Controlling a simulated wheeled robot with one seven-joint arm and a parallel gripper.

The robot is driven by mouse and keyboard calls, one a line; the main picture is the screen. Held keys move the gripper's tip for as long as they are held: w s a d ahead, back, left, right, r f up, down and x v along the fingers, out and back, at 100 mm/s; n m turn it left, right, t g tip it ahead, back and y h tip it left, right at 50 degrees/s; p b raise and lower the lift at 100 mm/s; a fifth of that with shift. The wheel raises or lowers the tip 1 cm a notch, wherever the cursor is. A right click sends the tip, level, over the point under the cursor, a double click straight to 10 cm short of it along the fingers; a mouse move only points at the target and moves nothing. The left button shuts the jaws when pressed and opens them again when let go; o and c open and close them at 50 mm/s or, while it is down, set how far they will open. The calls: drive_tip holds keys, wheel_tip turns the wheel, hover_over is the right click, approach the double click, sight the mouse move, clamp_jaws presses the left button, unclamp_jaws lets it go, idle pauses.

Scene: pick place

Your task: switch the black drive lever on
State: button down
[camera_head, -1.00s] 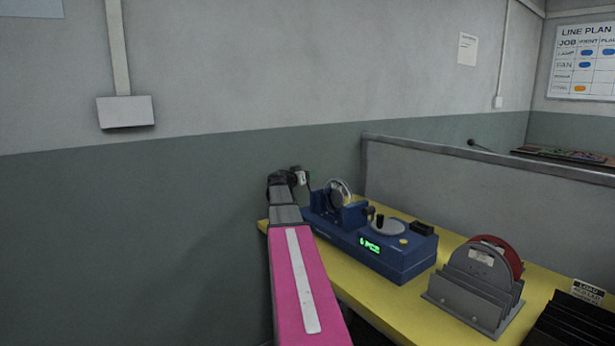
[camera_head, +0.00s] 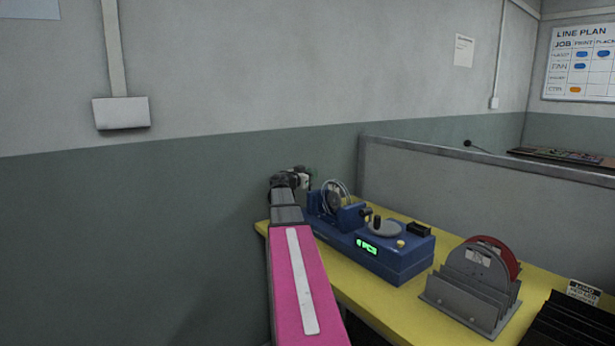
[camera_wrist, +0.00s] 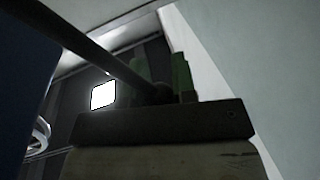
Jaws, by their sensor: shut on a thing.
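A blue machine (camera_head: 385,258) with a green lit display stands on the yellow bench, with an upright clear-rimmed wheel (camera_head: 337,196) at its left end. My gripper reaches the machine's left end, and my arm's dark wrist hides its fingertips in the head view. In the wrist view my gripper (camera_wrist: 161,82) has green fingers closed around the end of a dark rod, the black drive lever (camera_wrist: 95,52). The lever runs in from the upper left. Its base is out of the wrist view, and I cannot make it out in the head view.
The yellow bench top (camera_head: 425,305) is partly bare in front of the machine. A grey rack (camera_head: 470,292) with a red disc (camera_head: 503,255) stands to the right, with a black slotted rack (camera_head: 572,325) beyond it. A grey partition (camera_head: 480,190) runs behind the bench.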

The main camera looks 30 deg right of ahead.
idle(0.3)
drive_tip(key=c, duration=0.9)
unclamp_jaws()
drive_tip(key=shift+c, duration=0.2)
drive_tip(key=shift+s+a, duration=0.1)
drive_tip(key=v, duration=1)
drive_tip(key=shift+a, duration=0.35)
